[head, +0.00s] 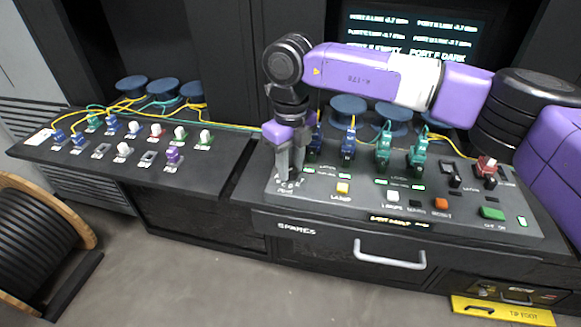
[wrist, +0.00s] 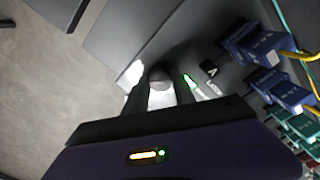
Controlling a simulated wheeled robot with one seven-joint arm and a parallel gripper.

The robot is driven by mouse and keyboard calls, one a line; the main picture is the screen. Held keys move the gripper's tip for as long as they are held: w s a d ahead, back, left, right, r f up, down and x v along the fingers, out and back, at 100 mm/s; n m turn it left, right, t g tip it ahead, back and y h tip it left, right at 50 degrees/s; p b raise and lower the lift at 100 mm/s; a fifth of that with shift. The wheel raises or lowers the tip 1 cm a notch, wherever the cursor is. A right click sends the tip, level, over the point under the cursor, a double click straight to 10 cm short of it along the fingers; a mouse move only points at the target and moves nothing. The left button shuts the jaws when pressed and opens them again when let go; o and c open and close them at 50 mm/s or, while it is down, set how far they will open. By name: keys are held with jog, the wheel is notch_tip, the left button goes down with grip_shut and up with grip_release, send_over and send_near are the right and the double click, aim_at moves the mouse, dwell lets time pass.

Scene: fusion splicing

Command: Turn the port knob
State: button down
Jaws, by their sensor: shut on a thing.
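My gripper (head: 290,168) points down at the left end of the splicing panel (head: 330,202). In the wrist view my gripper (wrist: 161,92) has its two fingers on either side of a round grey port knob (wrist: 160,77), shut on it. The knob's top shows between the fingertips. In the head view the fingers mostly hide the knob, and the dial marks (head: 287,184) around its base show only in part. I cannot tell which mark the knob points to.
Blue connectors (head: 348,147) and green connectors (head: 384,149) with cables stand just right of my gripper. A lamp button (head: 342,188) and other buttons lie along the panel's front. A separate panel (head: 60,150) with coloured plugs is at left. A screen (head: 415,40) stands behind.

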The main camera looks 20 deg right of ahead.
aim_at(290, 169)
jog(key=n+b, duration=0.1)
jog(key=n, duration=0.4)
jog(key=shift+r, duration=0.1)
dwell(0.4)
jog(key=c, duration=1)
grip_release()
jog(key=shift+c, duration=0.2)
jog(key=shift+r, duration=3.85)
